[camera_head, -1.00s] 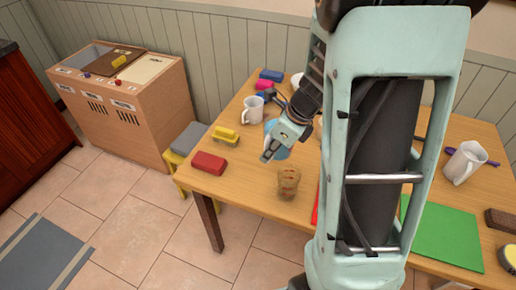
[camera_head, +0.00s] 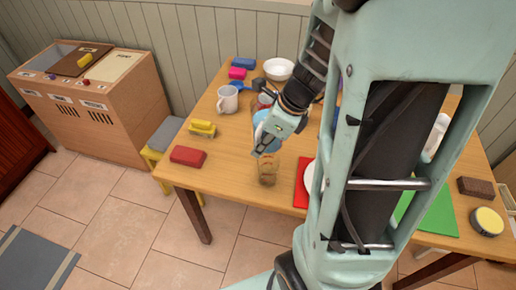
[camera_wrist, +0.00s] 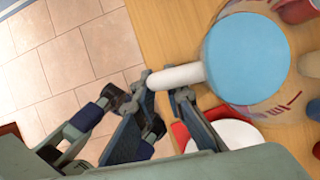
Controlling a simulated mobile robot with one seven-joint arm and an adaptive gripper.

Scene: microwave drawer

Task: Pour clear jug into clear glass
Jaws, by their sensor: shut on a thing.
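My gripper (camera_head: 264,146) is over the front part of the table. In the wrist view its two fingers (camera_wrist: 155,97) are shut on the white handle (camera_wrist: 180,76) of the jug. In the head view the blue of the jug (camera_head: 262,119) shows partly behind my gripper. A clear glass (camera_head: 268,172), brownish against the table, stands upright near the front edge, just below my gripper in the picture. I cannot tell whether the jug touches the table.
A white mug (camera_head: 228,99), yellow block (camera_head: 203,128) and red block (camera_head: 188,156) stand to the left. A red mat (camera_head: 301,185) with a white plate is right of the glass. A white bowl (camera_head: 279,69) is behind. My arm hides much of the table's middle.

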